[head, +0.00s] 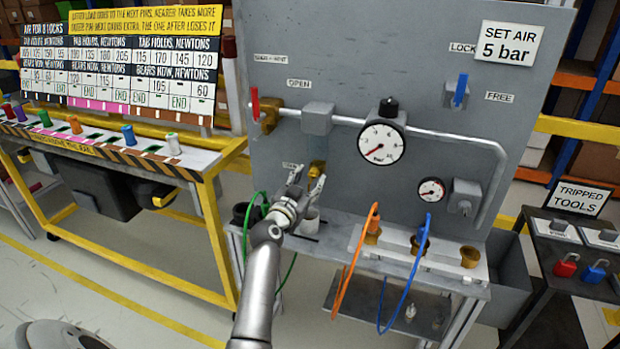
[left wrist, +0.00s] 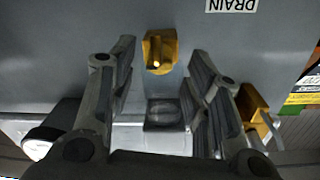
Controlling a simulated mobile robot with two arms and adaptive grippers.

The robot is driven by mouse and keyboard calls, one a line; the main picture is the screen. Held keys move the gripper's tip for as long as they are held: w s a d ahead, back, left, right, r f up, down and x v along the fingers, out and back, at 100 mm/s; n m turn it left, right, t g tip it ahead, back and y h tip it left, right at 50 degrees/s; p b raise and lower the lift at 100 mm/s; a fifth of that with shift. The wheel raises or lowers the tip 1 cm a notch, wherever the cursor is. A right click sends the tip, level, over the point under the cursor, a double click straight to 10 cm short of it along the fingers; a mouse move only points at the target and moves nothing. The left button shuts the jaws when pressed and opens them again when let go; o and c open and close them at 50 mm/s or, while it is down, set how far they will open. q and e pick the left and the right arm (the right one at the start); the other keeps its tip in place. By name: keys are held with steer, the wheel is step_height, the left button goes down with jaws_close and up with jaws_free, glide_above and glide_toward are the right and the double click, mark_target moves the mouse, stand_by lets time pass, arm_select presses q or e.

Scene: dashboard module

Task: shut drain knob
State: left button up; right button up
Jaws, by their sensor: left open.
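The drain knob (head: 317,168) is a small brass-yellow fitting low on the grey panel, beside a small label that is too blurred to read in the head view. In the left wrist view the knob (left wrist: 159,52) shows with a short handle, and the DRAIN label (left wrist: 231,5) appears upside down. My left gripper (head: 305,184) is open and empty, just in front of and below the knob. In the left wrist view the knob lies between the two spread fingers, beyond their tips, with no visible contact. My right gripper is not in view.
Above are a red-handled valve (head: 256,104), a pipe and a large gauge (head: 381,144). Green, orange (head: 357,255) and blue (head: 410,275) hoses hang over the shelf. A yellow-framed bench (head: 215,230) is at left.

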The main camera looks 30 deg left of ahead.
arm_select(q)
steer(key=shift+w+a, duration=0.15)
steer(key=shift+w, duration=0.7)
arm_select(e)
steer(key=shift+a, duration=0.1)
arm_select(q)
steer(key=shift+c, duration=0.9)
jaws_close()
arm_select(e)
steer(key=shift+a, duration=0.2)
